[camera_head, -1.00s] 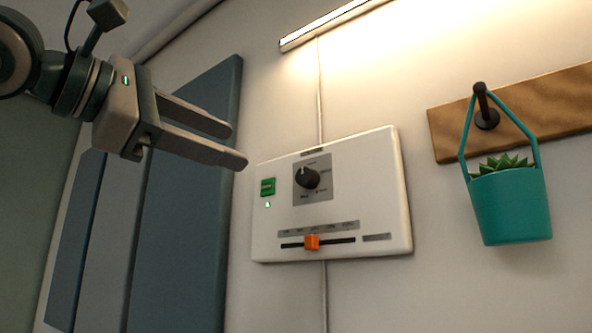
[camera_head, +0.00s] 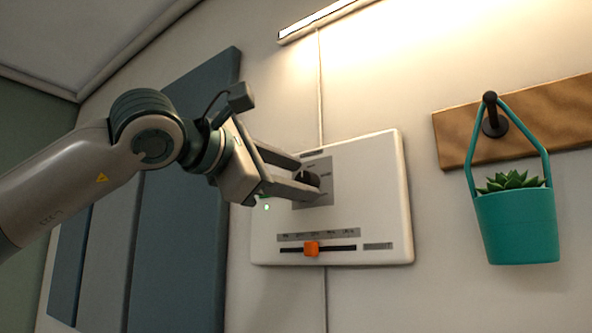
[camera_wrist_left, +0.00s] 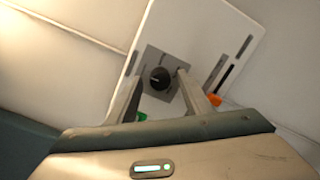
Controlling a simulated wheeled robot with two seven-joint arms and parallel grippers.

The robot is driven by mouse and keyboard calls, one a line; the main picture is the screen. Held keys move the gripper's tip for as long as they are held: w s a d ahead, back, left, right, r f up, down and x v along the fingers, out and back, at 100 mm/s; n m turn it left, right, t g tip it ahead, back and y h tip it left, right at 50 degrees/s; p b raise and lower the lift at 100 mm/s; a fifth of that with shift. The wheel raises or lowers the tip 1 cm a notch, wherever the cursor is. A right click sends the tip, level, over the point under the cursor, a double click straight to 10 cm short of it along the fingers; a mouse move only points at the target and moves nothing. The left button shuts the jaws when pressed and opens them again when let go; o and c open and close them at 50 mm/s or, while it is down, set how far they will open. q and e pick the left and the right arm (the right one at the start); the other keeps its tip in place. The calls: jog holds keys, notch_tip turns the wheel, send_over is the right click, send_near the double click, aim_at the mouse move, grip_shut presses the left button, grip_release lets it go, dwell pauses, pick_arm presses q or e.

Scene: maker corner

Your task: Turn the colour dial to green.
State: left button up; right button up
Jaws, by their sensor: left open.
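The colour dial is a round black knob (camera_head: 309,179) on a grey square plate, on a white wall panel (camera_head: 375,190). It also shows in the left wrist view (camera_wrist_left: 160,79), with a pale pointer line on it. My left gripper (camera_head: 308,177) is open at the panel, its fingers on either side of the knob. In the left wrist view the fingertips (camera_wrist_left: 160,78) flank the knob with a gap visible on each side. The labels around the dial are too small or covered to read. My right gripper is not in view.
Below the dial, an orange slider (camera_head: 312,248) sits on a dark slot. A teal hanging planter (camera_head: 517,225) is to the right. A lamp (camera_head: 325,17) is above.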

pick_arm(q)
jog(key=shift+w+d, duration=0.15)
jog(key=shift+c, duration=0.7)
jog(key=c, duration=0.9)
jog(key=shift+c, duration=0.2)
